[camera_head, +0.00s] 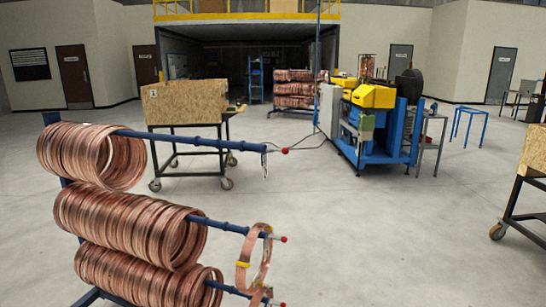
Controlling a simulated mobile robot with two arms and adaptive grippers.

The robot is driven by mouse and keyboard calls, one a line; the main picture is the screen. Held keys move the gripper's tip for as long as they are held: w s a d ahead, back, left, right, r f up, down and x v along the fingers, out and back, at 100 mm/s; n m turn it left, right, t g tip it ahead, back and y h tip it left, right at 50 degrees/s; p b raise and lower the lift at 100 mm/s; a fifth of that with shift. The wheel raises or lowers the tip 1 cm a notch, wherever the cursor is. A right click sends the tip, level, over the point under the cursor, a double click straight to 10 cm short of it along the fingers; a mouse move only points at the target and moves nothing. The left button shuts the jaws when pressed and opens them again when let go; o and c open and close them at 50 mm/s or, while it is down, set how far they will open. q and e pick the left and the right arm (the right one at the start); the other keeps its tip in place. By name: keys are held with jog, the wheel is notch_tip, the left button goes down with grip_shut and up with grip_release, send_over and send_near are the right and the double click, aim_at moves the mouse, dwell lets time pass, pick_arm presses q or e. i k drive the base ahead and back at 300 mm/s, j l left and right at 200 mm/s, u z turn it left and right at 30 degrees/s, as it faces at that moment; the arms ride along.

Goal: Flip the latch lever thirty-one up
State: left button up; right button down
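A blue rack carries copper tube coils on three arms at the left. The top arm (200,136) ends in a red tip (285,150), with a small thin piece (265,165) hanging down just before it. I cannot tell whether this is a latch lever. The middle arm's red tip (284,239) and the bottom arm's red tip (282,304) also show. No number thirty-one is readable, so I cannot tell which lever bears it. Neither of my grippers is in view.
Coil bundles (130,228) fill the rack's inner side; a loose coil (243,265) hangs near the lower ends. A wheeled cart with a wooden box (184,102) stands behind. A blue and yellow machine (375,115) is further back. The floor (390,235) to the right is clear.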

aim_at(285, 151)
jog(key=i+j+z, duration=0.1)
jog(key=j, duration=0.25)
jog(key=i+j+z, duration=0.1)
jog(key=i+j, duration=0.15)
jog(key=i+j+z, duration=0.1)
jog(key=j, duration=0.4)
jog(key=i+j+z, duration=0.15)
jog(key=j, duration=0.2)
jog(key=i+j+z, duration=0.1)
jog(key=j, duration=0.3)
jog(key=i, duration=0.05)
